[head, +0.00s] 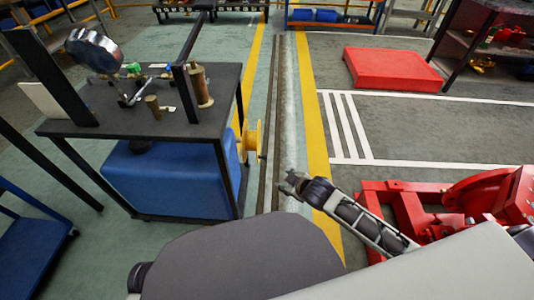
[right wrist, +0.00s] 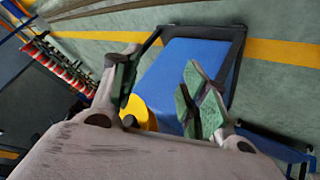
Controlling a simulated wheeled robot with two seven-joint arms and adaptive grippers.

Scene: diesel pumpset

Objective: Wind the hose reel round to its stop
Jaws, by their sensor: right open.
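The hose reel, a yellow flanged spool (head: 250,143), is mounted on the right side of the black bench (head: 60,127), beside a blue tank (head: 165,182). My right gripper (head: 287,184) is in front of the reel and to its right, apart from it in the head view. In the right wrist view the right gripper's green-padded fingers (right wrist: 160,88) are spread, with nothing held. The yellow reel (right wrist: 142,110) shows partly between them, its lower part hidden by the gripper body. Whether the reel has a handle cannot be made out. My left gripper is not in view.
A floor rail channel (head: 284,110) runs beside the reel. Red machinery (head: 470,200) stands at the right, near my right arm. A red platform (head: 390,69) lies farther back.

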